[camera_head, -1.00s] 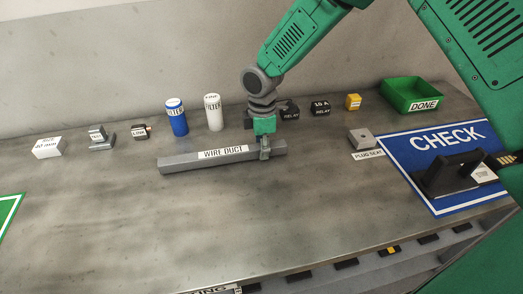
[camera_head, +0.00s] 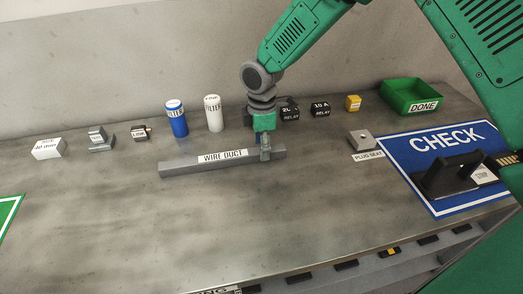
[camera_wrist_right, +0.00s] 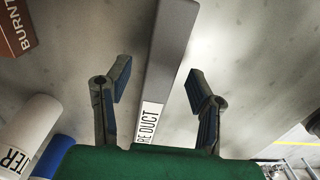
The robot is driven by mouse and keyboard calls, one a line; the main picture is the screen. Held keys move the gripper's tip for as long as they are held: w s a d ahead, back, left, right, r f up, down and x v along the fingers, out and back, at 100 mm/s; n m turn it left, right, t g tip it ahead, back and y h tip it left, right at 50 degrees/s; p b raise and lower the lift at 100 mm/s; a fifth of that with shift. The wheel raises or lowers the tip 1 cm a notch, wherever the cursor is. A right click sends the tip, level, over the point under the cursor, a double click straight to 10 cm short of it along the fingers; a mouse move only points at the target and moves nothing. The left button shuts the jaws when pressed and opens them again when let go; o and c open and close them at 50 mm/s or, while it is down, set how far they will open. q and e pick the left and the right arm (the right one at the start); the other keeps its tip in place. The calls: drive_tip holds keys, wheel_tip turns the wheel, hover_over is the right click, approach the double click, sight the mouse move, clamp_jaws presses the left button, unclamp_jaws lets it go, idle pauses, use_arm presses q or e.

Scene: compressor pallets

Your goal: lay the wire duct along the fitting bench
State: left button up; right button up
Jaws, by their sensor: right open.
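The grey wire duct (camera_head: 195,165) lies on the grey bench (camera_head: 250,225), running left to right, with a white "WIRE DUCT" label on its side. My right gripper (camera_head: 265,151) is at the duct's right part, to the right of the label. In the right wrist view the duct (camera_wrist_right: 164,55) passes between the two spread fingers of my right gripper (camera_wrist_right: 158,95), with a gap on each side. That gripper is open and holds nothing. My left gripper is out of view.
Behind the duct stand a blue filter (camera_head: 177,122), a white filter (camera_head: 213,115) and relays (camera_head: 320,109). A plug seat (camera_head: 361,141), the blue CHECK mat (camera_head: 410,165) and the green DONE tray (camera_head: 411,97) are at right. The bench front is clear.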

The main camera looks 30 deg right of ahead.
wheel_tip(320, 180, up, 10)
drive_tip(key=shift+p, duration=0.4)
drive_tip(key=shift+f, duration=0.1)
